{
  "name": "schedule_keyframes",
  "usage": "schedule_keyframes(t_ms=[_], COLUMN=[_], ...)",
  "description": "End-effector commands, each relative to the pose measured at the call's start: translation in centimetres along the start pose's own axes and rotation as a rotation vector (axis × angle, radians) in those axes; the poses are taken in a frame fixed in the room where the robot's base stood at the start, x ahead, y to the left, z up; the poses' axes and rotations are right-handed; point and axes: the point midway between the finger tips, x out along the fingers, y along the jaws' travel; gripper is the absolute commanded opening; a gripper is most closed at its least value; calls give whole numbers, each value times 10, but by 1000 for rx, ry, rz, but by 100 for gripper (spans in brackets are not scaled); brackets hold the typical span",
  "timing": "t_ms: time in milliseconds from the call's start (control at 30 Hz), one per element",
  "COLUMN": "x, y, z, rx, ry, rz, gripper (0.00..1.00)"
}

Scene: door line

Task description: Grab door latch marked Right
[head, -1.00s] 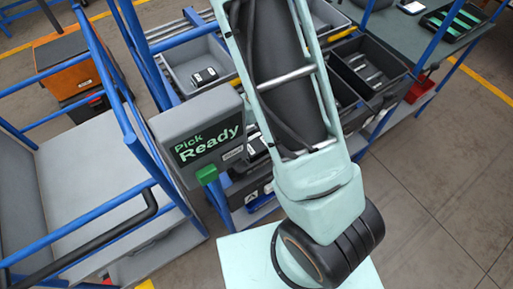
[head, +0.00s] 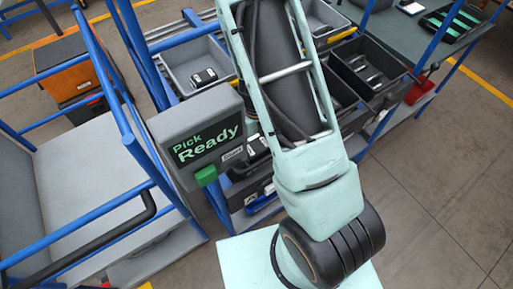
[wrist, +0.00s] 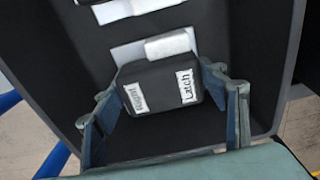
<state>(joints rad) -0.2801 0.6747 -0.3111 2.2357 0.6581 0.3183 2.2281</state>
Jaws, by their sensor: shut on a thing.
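The door latch (wrist: 160,84) is a dark block with two white labels, which read "Right", partly blurred, and "Latch". In the wrist view it sits inside a dark bin (wrist: 262,55), against a white-grey piece. My gripper (wrist: 158,92) has one finger on each side of the latch and is shut on it. The latch still appears low in the bin; I cannot tell whether it touches the floor. In the head view my arm hides the gripper and this latch.
Another white-labelled part (wrist: 135,8) lies farther up in the bin. In the head view, a grey bin (head: 172,62) and a dark bin (head: 405,80) hold parts. A "Pick Ready" sign (head: 205,150) and blue rails stand left of my arm. Floor at right is clear.

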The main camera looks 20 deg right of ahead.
Motion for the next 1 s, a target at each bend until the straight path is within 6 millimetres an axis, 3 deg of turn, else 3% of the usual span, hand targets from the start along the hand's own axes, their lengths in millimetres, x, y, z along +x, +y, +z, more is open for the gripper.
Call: schedule_keyframes(t_ms=[33,233,533,1000], x=[0,0,-6,-86], y=[0,0,0,0], z=[0,0,1,1], rx=[0,0,-1,-3], ry=[0,0,-2,-3], rz=[0,0,-1,0], gripper=[47,25,25,25])
